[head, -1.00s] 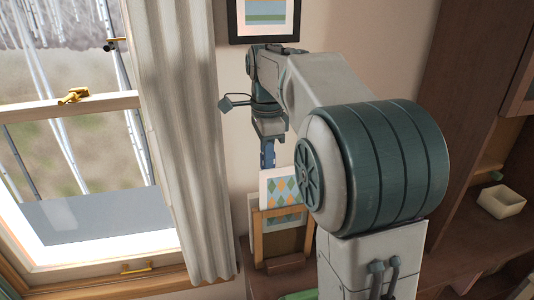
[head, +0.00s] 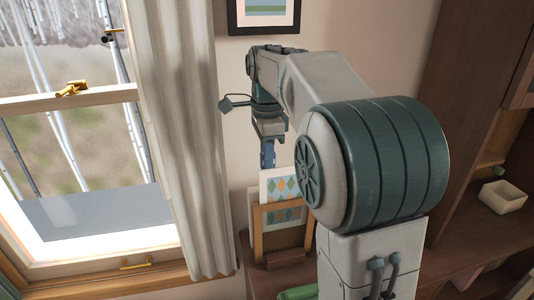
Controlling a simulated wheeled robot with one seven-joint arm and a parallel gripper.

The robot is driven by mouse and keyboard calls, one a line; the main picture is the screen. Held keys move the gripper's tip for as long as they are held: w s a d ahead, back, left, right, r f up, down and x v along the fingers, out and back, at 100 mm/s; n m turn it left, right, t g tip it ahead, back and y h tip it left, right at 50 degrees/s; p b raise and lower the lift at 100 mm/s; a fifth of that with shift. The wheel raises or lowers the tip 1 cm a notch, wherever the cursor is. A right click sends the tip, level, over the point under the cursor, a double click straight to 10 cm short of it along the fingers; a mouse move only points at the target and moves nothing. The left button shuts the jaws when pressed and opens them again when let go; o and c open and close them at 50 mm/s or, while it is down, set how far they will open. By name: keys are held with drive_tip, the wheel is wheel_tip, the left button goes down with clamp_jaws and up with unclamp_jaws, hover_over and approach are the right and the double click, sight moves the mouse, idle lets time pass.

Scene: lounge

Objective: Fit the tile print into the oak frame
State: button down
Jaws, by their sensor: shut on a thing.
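The tile print (head: 283,184) is a white-bordered card with orange, blue and green diamonds. It stands upright, its upper part above the top rail of the oak frame (head: 258,238). More of its pattern shows below that rail, through the frame's opening. The frame is light wood and stands upright on a dark wood surface; my arm hides its right side. My gripper (head: 268,160) points down from above and is shut on the print's top edge. The arm partly hides the print's right edge. How the print sits in the frame's slot cannot be told.
A pale panel (head: 252,202) shows behind the frame at left. A curtain (head: 180,130) and window are to the left. A framed picture (head: 264,14) hangs above. A green object (head: 297,293) lies in front, and a cream bowl (head: 502,197) sits on the right.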

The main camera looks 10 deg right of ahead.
sight(267, 171)
drive_tip(key=shift+f+b, duration=3.45)
drive_tip(key=shift+f, duration=1.85)
drive_tip(key=c, duration=1.3)
unclamp_jaws()
drive_tip(key=shift+c, duration=0.2)
drive_tip(key=shift+r, duration=0.1)
drive_tip(key=shift+r+p, duration=2.8)
drive_tip(key=shift+r, duration=0.15)
drive_tip(key=shift+s, duration=0.1)
